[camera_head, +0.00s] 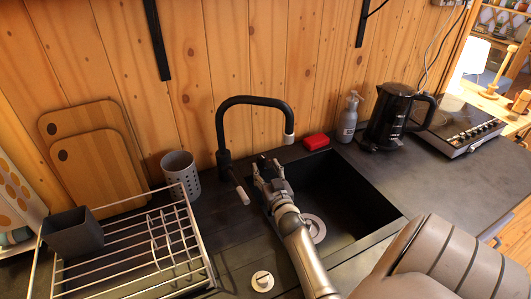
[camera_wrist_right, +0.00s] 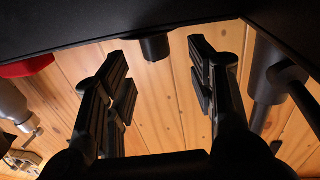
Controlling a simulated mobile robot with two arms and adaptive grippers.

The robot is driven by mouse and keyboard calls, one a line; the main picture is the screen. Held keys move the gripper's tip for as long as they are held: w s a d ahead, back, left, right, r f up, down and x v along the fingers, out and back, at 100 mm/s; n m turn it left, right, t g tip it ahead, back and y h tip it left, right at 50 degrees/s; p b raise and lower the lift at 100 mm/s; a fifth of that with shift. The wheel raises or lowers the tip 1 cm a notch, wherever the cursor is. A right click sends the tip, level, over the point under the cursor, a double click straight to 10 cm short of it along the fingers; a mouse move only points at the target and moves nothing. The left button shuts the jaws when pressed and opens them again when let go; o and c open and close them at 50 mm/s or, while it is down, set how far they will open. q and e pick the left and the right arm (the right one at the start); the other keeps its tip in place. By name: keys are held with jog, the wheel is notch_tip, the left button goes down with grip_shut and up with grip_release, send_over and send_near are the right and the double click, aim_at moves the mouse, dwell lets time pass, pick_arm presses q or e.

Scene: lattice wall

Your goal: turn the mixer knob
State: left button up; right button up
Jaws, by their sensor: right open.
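The black mixer tap (camera_head: 224,158) stands on the counter behind the sink, with a tall bent spout and a side lever with a pale tip (camera_head: 243,196). My right gripper (camera_head: 264,165) is just right of the tap, over the sink's back left corner. In the right wrist view the gripper (camera_wrist_right: 160,85) is open and empty. A short dark knob-like cylinder (camera_wrist_right: 155,47) shows beyond and between its fingers, apart from them. I cannot tell for sure whether this is the mixer knob. Part of the tap (camera_wrist_right: 268,75) shows at the right there. My left gripper is not in view.
A red sponge (camera_head: 316,141), a soap bottle (camera_head: 348,118) and a black kettle (camera_head: 391,117) stand right of the tap. A grey holder (camera_head: 181,173) and a wire dish rack (camera_head: 128,262) are at the left. The wooden wall (camera_head: 245,60) is close behind.

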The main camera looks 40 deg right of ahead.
jog(key=n+t+y+b, duration=0.2)
jog(key=n+y+b, duration=0.4)
jog(key=y+b, duration=0.25)
send_near(265, 159)
jog(key=shift+y, duration=0.25)
jog(key=shift+w+a+r+b, duration=0.1)
jog(key=shift+w+b, duration=0.1)
jog(key=shift+w, duration=2.4)
jog(key=shift+w+a+b, duration=0.15)
jog(key=shift+w+b, duration=0.05)
jog(key=shift+w, duration=2.45)
